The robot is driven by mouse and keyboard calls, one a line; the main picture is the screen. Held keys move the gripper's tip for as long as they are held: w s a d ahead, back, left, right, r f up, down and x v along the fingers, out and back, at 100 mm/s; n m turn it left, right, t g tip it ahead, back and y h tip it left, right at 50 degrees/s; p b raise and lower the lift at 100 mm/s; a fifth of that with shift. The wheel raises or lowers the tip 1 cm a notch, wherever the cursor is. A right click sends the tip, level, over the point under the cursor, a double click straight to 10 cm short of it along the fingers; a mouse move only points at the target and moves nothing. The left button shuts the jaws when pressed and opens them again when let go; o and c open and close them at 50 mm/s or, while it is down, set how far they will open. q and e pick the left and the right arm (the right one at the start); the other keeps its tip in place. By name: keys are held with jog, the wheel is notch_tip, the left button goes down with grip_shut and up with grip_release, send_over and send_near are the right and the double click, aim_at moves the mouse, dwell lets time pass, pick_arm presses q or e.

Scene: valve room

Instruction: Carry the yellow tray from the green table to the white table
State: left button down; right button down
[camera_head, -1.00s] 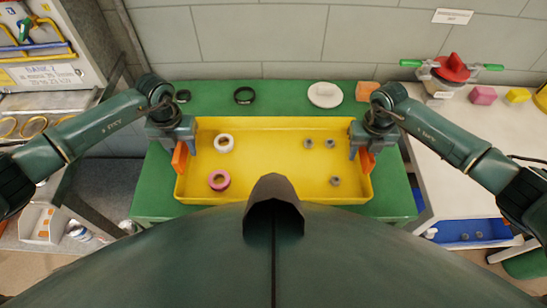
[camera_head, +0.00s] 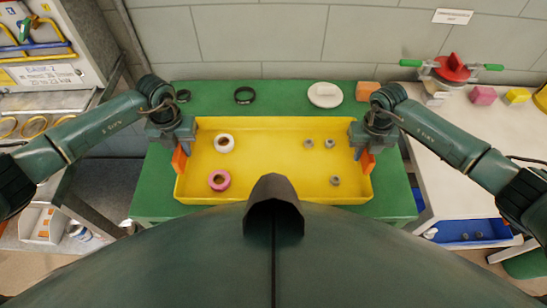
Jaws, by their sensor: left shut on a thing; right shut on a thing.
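The yellow tray (camera_head: 270,160) is over the green table (camera_head: 210,98); I cannot tell whether it touches the tabletop. In it lie a white ring (camera_head: 224,143), a pink ring (camera_head: 219,181) and several small grey nuts (camera_head: 308,143). My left gripper (camera_head: 182,150) is shut on the tray's left end, by an orange handle (camera_head: 179,158). My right gripper (camera_head: 363,150) is shut on its right end, by another orange handle (camera_head: 367,160). The white table (camera_head: 440,165) stands to the right, partly behind my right arm.
Behind the tray on the green table lie a black ring (camera_head: 244,95), a white disc (camera_head: 325,95) and an orange block (camera_head: 367,90). The white table's back holds a red-topped valve (camera_head: 452,68), a pink block (camera_head: 483,96) and a yellow block (camera_head: 516,96). A blue bin (camera_head: 470,232) sits below it.

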pick_arm(q)
jog(key=shift+w+r, duration=0.1)
jog(key=shift+r, duration=0.15)
pick_arm(e)
jog(key=shift+r, duration=0.25)
